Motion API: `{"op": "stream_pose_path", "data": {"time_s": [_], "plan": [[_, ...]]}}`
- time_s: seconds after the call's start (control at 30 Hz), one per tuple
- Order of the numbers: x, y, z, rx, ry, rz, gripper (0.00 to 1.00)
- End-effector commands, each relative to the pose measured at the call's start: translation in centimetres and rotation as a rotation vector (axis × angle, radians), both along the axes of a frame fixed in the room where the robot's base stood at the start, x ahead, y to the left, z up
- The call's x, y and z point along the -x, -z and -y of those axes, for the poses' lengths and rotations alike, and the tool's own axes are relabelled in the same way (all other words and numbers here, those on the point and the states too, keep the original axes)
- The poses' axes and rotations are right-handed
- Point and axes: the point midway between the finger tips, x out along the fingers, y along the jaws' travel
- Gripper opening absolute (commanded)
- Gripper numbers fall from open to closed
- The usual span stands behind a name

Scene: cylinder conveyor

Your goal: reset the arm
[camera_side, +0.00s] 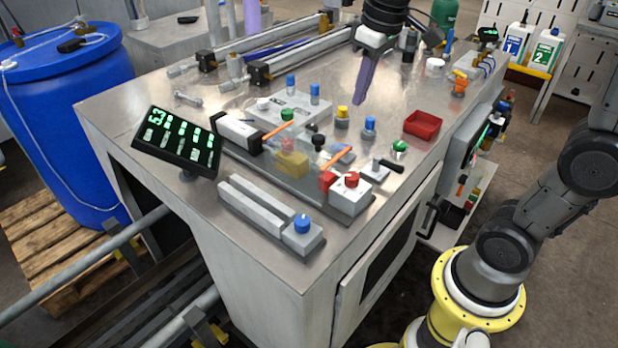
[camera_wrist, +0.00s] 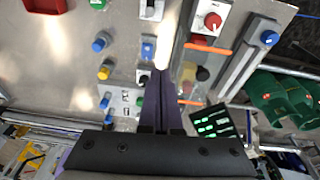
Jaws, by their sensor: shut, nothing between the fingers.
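My gripper (camera_side: 359,102) hangs from the arm above the back half of the steel worktable, fingers pointing down. Its long purple fingers are together and hold nothing. In the wrist view the shut fingers (camera_wrist: 160,72) point up from the bottom centre, over the table's fittings. In the side view the tips look above the tabletop, behind the yellow-topped button (camera_side: 342,116) and the blue-topped button (camera_side: 369,128). I cannot tell the exact height.
The worktable (camera_side: 140,100) carries a red tray (camera_side: 422,125), a white box with a red knob (camera_side: 350,194), a green-lit display (camera_side: 178,142) and orange bars. Two blue-capped posts (camera_side: 291,85) stand left of the fingers. A blue drum (camera_side: 75,120) stands at left.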

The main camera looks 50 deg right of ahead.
Motion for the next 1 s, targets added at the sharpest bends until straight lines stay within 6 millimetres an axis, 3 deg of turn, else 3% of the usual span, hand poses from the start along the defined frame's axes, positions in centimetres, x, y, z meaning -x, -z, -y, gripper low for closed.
{"op": "stream_pose_path", "data": {"time_s": [0.03,0.17,0.4,0.63,1.0], "plan": [[2.0,-0.7,-0.6,0.002,-0.008,0.041,0.0],[6.6,-0.9,-1.7,0.001,-0.015,0.13,0.0],[13.7,2.4,-2.8,-0.016,-0.003,0.266,0.0],[15.7,5.9,-2.9,-0.032,0.034,0.279,0.0],[15.3,5.8,-2.9,-0.037,0.05,0.294,0.0]]}}
